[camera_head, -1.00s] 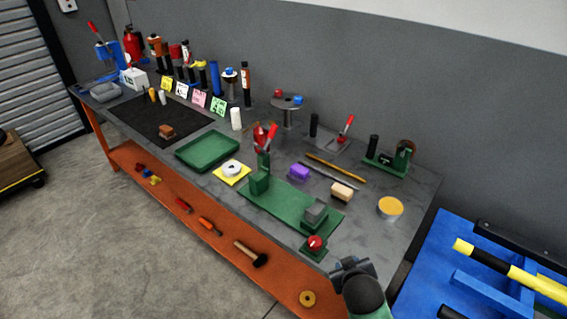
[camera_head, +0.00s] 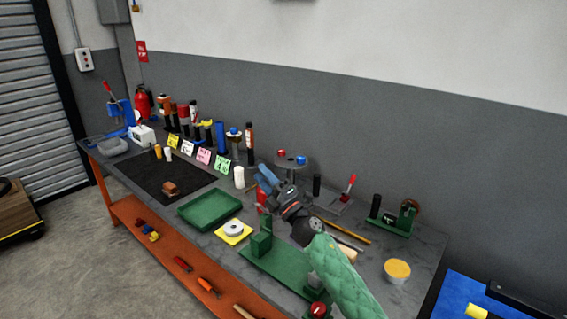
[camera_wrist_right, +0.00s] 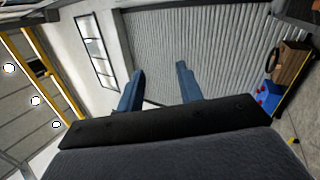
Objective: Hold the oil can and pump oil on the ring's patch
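My right gripper (camera_head: 262,176) is raised above the middle of the bench, pointing left and up. Its two blue fingers stand apart with nothing between them, as the right wrist view (camera_wrist_right: 160,70) shows. A white ring (camera_head: 233,228) lies on a yellow square (camera_head: 224,235), left of and below the gripper; no separate patch on it can be made out. A red can-like object (camera_head: 143,103) stands at the far left end; I cannot tell whether it is the oil can. The green fixture (camera_head: 262,243) is partly hidden behind my right arm. My left gripper is not in view.
A row of bottles (camera_head: 193,118) stands behind coloured cards (camera_head: 204,155). A green tray (camera_head: 209,209), a dark mat (camera_head: 150,175) and a round yellow-topped tin (camera_head: 397,269) are on the bench. A disc stand (camera_head: 292,163) is behind my gripper.

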